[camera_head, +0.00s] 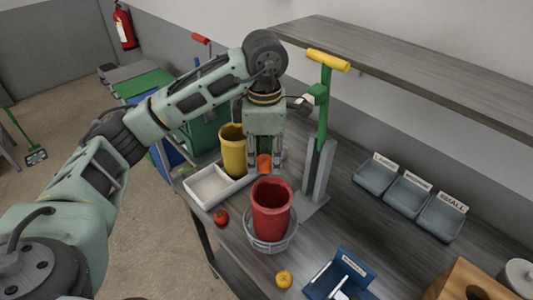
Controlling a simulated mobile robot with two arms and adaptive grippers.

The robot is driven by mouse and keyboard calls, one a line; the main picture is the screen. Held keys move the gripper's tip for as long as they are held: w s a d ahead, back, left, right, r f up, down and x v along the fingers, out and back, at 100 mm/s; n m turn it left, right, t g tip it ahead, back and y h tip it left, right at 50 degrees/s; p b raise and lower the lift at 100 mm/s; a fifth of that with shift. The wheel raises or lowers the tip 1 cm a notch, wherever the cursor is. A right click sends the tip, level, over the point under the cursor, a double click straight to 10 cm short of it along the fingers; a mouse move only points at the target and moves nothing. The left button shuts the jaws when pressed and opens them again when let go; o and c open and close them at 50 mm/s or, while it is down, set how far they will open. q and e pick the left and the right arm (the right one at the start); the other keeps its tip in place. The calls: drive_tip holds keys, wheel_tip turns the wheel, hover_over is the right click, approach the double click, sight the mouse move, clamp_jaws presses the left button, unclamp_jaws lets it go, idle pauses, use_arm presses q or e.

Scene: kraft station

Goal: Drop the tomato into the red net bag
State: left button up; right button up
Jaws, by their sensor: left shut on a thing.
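A small red round tomato (220,217) lies on the table's front left edge. The red net bag (271,222) stands upright and open at the top inside a grey round holder (262,246), to the right of the tomato. My left gripper (265,170) points down just behind the bag and is shut on an orange-red object (264,162). The fingers hide part of this object, so I cannot tell exactly what it is. My right gripper is not in view.
A white divided tray (209,186) and a yellow container (233,152) stand left of the gripper. A green post with a yellow handle (328,60) rises to its right. A yellow-orange fruit (284,279) and a blue tray (345,270) are in front. Grey bins (407,196) sit right.

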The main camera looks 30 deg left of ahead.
sight(266, 168)
use_arm(q)
drive_tip(key=shift+f, duration=0.8)
drive_tip(key=shift+w+d+f+b, duration=0.1)
drive_tip(key=shift+w+f+b, duration=0.1)
drive_tip(key=shift+f+b, duration=0.3)
drive_tip(key=shift+w+f+b, duration=0.2)
drive_tip(key=shift+f, duration=0.85)
drive_tip(key=o, duration=1.1)
drive_tip(key=shift+o, duration=0.2)
drive_tip(key=shift+r, duration=0.2)
wheel_tip(266, 168, up, 12)
drive_tip(key=shift+f, duration=0.1)
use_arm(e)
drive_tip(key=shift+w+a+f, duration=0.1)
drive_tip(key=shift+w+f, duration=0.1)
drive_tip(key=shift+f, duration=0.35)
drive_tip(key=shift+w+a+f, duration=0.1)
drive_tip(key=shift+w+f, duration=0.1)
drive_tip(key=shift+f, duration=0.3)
